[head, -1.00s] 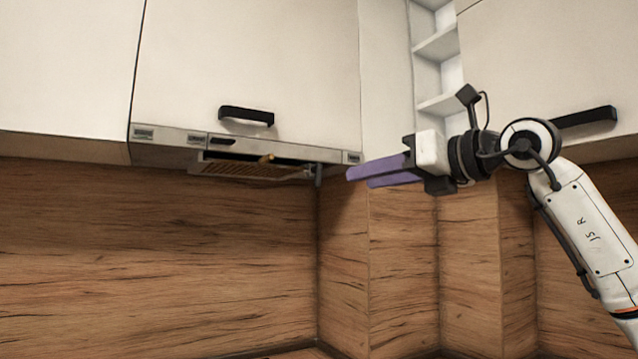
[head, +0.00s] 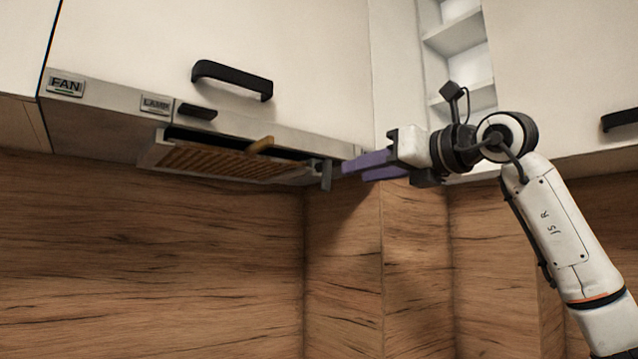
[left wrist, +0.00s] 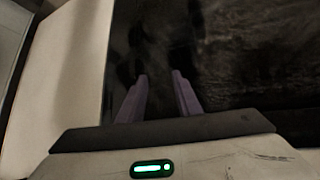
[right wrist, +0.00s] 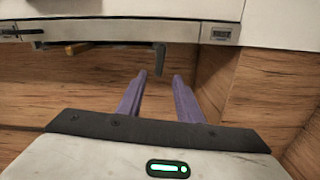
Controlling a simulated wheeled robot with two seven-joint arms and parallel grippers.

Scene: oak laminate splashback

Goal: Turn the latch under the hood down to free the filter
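The hood (head: 100,122) is set under the white wall cabinet. Its filter (head: 225,162), a brown slatted grille in a metal frame, shows underneath, with a small wooden tab (head: 260,146) at its front. At the filter's right end the grey latch (head: 326,174) hangs from a short pivot, its bar pointing down. It also shows in the right wrist view (right wrist: 160,58), just beyond the fingertips and lined up with the gap between them. My right gripper (head: 350,169) is open and empty, just right of the latch. My left gripper (left wrist: 159,77) is open and empty.
A black cabinet handle (head: 232,80) sticks out above the hood. White open shelves (head: 457,40) and another cabinet are at the right. The wooden splashback (head: 150,260) lies behind and steps forward at a corner right of the hood. Space below the hood is clear.

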